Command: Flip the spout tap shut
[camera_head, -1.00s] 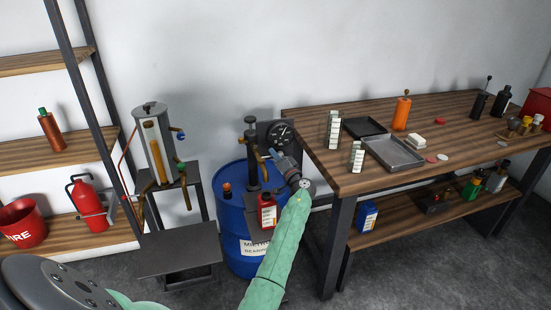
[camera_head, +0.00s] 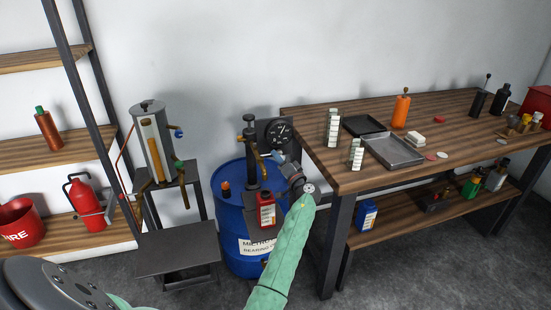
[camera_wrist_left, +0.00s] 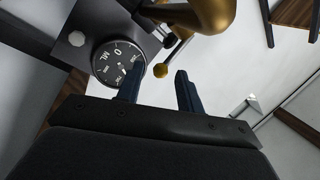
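The brass spout (camera_head: 260,166) of the hand pump hangs at the front of the dark pump column on the blue drum (camera_head: 231,222). In the left wrist view the brass spout (camera_wrist_left: 207,14) is large at the top, with a thin lever ending in a brass ball (camera_wrist_left: 160,70). My left gripper (camera_head: 278,156) is just right of the spout, below the dial. In the wrist view its two dark fingers (camera_wrist_left: 160,86) are apart with nothing between them. The ball is just beyond the fingertips, in line with the gap. Whether they touch is unclear. My right gripper is out of view.
A round dial gauge (camera_head: 279,132) is behind the gripper; it also shows in the wrist view (camera_wrist_left: 118,63). A red bottle (camera_head: 266,210) stands below the spout, at the drum's front. The workbench (camera_head: 345,178) is close on the right. A dispenser on a stand (camera_head: 154,140) is left.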

